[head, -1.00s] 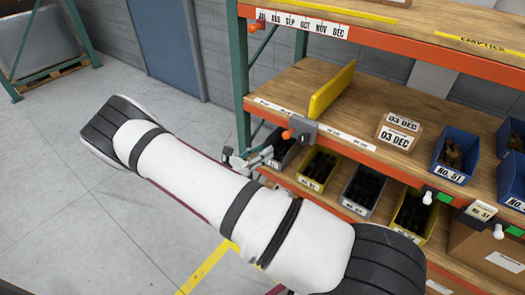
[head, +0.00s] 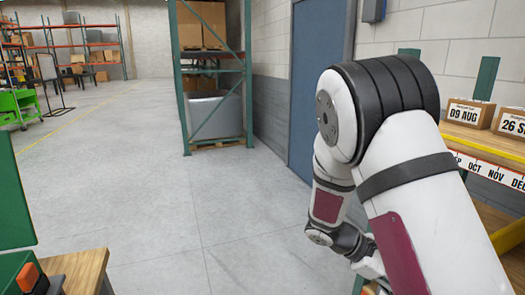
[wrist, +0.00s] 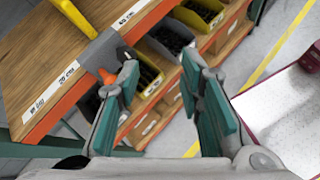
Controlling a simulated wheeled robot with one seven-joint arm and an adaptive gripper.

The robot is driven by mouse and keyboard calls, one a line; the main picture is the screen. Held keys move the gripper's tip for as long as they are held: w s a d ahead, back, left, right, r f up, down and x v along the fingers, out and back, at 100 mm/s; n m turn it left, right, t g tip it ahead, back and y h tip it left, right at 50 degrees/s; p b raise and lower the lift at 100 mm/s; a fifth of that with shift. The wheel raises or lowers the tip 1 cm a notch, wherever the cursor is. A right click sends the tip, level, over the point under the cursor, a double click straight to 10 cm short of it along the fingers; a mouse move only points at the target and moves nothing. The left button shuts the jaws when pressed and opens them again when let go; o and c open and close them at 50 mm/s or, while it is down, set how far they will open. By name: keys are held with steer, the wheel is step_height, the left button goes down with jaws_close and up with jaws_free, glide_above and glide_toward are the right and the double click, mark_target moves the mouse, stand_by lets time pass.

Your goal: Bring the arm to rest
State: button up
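My arm, white with black bands and dark red panels, fills the right of the head view, with its elbow high and its forearm hanging down behind it. My gripper (wrist: 165,85) shows in the wrist view with two teal-padded fingers spread apart and nothing between them. It is in front of the shelf rack, near the orange shelf edge (wrist: 75,88). A grey bracket with an orange knob (wrist: 107,76) on that edge appears close to the left finger; I cannot tell the gap. In the head view the gripper is mostly hidden behind my arm.
Small bins (wrist: 172,37) sit on the lower shelf beyond the fingers. Boxes (head: 470,112) stand on the rack at right. A wooden bench corner (head: 78,270) is at lower left. A blue door (head: 320,90) and pallet rack (head: 213,90) stand behind. The middle floor is clear.

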steer(key=s+a+r+m+t+y, duration=0.4)
steer(key=s+a+r, duration=0.3)
steer(key=s+r, duration=0.2)
steer(key=s+a+r+m+t+y, duration=0.3)
steer(key=s+a+r+m+y, duration=0.3)
steer(key=s+r, duration=0.4)
steer(key=shift+a+m+t+y, duration=0.4)
steer(key=shift+m+y, duration=0.2)
steer(key=shift+y, duration=0.1)
steer(key=shift+d, duration=0.15)
